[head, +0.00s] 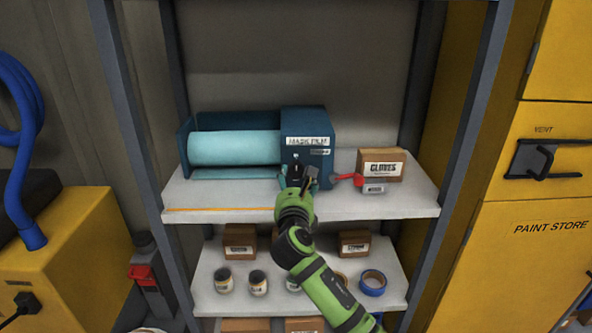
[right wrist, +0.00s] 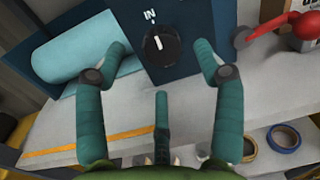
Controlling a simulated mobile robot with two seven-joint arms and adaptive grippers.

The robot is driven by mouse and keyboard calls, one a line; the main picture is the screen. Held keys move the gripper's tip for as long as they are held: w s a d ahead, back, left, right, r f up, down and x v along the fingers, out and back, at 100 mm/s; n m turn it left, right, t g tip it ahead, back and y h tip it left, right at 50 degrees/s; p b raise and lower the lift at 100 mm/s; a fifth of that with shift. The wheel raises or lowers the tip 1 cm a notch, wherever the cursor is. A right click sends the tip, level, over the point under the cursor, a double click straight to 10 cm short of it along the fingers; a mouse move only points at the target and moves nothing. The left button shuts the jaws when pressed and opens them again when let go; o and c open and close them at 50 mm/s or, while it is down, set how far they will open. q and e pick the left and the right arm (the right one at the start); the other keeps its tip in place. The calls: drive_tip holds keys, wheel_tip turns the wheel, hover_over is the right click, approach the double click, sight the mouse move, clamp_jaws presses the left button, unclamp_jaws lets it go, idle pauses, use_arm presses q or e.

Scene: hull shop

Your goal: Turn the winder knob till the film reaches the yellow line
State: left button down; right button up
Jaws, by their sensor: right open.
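The blue mask film winder (head: 306,142) stands on the upper shelf, with a pale teal film roll (head: 235,148) on its left. A strip of film (head: 235,173) shows below the roll, well behind the yellow line (head: 220,209) along the shelf's front. The right wrist view shows the film (right wrist: 90,65) and the yellow line (right wrist: 60,149) apart, with bare shelf between. The black winder knob (right wrist: 160,45) has a white mark pointing about up. My right gripper (right wrist: 162,56) is open, its fingers either side of the knob with gaps. My left gripper is out of view.
A gloves box (head: 381,165) and a red-handled tool (head: 348,179) stand right of the winder. The lower shelf holds jars (head: 258,283), small boxes and a blue tape roll (head: 373,282). Grey posts flank the shelves; a yellow paint store cabinet (head: 545,245) is at right.

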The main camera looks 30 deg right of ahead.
sight(296, 170)
drive_tip(key=x, duration=0.3)
drive_tip(key=shift+w+d, duration=0.2)
drive_tip(key=shift+w, duration=0.1)
drive_tip(key=shift+w+d+f, duration=0.15)
drive_tip(key=shift+w+d, duration=0.05)
drive_tip(key=shift+w, duration=0.2)
drive_tip(key=shift+d, duration=0.1)
drive_tip(key=c, duration=1.1)
drive_tip(key=shift+c, duration=0.2)
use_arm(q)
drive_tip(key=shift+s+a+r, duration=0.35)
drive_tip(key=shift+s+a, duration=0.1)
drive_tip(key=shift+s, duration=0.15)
